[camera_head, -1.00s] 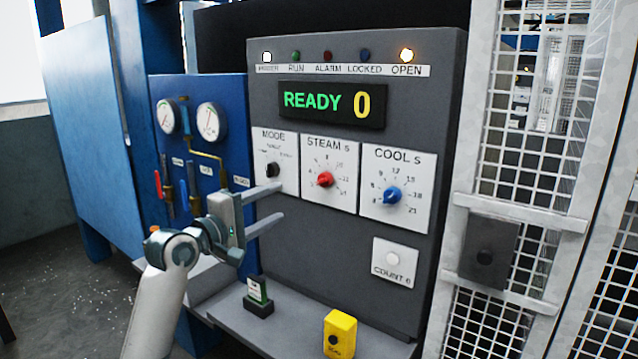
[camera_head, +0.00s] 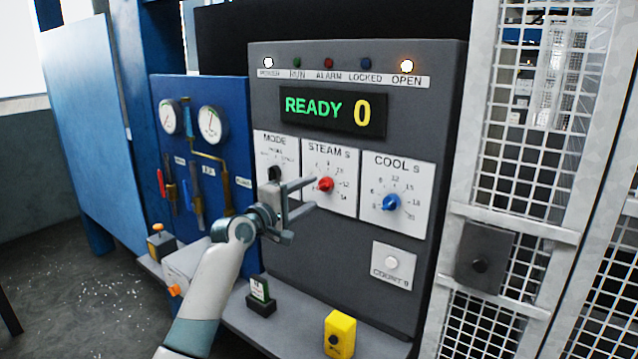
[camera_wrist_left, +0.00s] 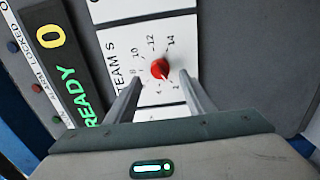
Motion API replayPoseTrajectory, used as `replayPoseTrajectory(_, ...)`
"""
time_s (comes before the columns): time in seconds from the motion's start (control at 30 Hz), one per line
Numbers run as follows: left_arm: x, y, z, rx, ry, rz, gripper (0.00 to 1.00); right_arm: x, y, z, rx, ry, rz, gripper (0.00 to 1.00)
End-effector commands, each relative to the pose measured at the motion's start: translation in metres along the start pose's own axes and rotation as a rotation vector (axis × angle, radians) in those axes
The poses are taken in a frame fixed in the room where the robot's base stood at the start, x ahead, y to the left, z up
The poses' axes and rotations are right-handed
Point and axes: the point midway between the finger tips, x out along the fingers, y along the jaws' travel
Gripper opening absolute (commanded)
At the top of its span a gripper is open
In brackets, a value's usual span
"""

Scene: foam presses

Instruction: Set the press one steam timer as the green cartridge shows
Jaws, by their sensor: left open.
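The red STEAM s knob (camera_head: 325,184) sits on a white dial plate with numbers, in the middle of the grey control panel (camera_head: 330,270). The red knob also shows in the left wrist view (camera_wrist_left: 160,68), just ahead of my fingers. My left gripper (camera_head: 308,195) is open and empty, its fingers pointing at the steam dial, short of the knob or close to it. In the left wrist view the two fingers (camera_wrist_left: 160,85) stand either side of the knob's line. The green and white cartridge (camera_head: 260,290) stands in a black holder on the ledge; its marking is too small to read.
The blue COOL s knob (camera_head: 391,202) is right of the steam dial, the black MODE knob (camera_head: 274,173) left. The display (camera_head: 330,109) reads READY 0. A yellow box (camera_head: 340,333) stands on the ledge. A mesh guard (camera_head: 530,150) is at the right.

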Motion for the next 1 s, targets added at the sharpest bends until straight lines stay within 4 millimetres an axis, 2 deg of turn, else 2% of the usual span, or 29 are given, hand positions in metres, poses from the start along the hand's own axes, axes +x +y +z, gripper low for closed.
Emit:
replayPoseTrajectory(0.2, 0.028, 0.002, 0.0, 0.0, 0.001, -0.001, 0.48, -0.012, 0.0, -0.001, 0.0, 0.0, 0.0, 0.31)
replayPoseTrajectory(0.4, 0.044, 0.0, 0.0, 0.0, -0.001, -0.001, 0.48, -0.016, 0.0, -0.001, 0.0, 0.0, 0.0, 0.31)
replayPoseTrajectory(0.9, 0.051, 0.0, 0.0, 0.001, 0.001, 0.0, 0.48, -0.017, 0.0, -0.001, -0.001, 0.0, 0.0, 0.31)
replayPoseTrajectory(1.0, 0.051, 0.0, 0.0, 0.001, 0.001, 0.0, 0.24, -0.017, 0.001, -0.001, -0.001, 0.0, 0.0, 0.31)
